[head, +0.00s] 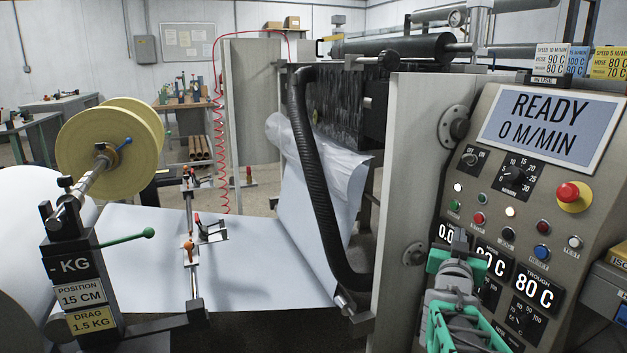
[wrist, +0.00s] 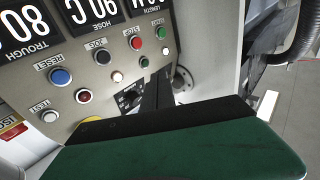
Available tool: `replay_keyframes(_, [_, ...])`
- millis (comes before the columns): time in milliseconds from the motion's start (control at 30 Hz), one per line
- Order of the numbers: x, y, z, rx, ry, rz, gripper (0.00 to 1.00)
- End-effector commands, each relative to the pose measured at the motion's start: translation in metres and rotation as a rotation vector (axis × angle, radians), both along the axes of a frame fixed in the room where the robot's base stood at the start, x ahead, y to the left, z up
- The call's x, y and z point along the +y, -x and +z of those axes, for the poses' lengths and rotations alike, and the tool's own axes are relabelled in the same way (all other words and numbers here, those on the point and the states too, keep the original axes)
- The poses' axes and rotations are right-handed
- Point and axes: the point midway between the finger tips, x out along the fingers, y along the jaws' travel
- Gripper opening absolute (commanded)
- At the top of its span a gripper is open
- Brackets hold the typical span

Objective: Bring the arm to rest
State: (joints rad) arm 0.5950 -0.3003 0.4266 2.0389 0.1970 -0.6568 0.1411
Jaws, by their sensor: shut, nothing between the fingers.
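My gripper (head: 460,238) is at the lower right of the head view, in front of the control panel (head: 436,200). Its dark fingers (wrist: 157,88) are shut and empty in the wrist view, pointing toward the panel face near a black dial. Whether the fingertips touch the panel cannot be told. My green and grey arm rises from the bottom edge and covers part of the lower readouts. The panel screen (head: 535,118) reads READY, 0 M/MIN. The trough readout (head: 534,288) shows 80 C.
A red stop button (head: 568,192) sits at the panel's right. A thick black hose (head: 309,170) hangs left of the panel. White paper (head: 255,258) runs from the left roll to the coating machine. A yellow roll (head: 85,145) stands at the left.

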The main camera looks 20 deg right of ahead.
Motion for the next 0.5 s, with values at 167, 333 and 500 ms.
replay_keyframes(167, [0.12,-0.022,0.049,0.325,-0.24,0.203,0.0])
replay_keyframes(333, [0.241,0.017,0.069,0.696,-0.394,0.404,0.0])
replay_keyframes(500, [0.334,0.099,0.095,1.075,-0.462,0.579,0.0])
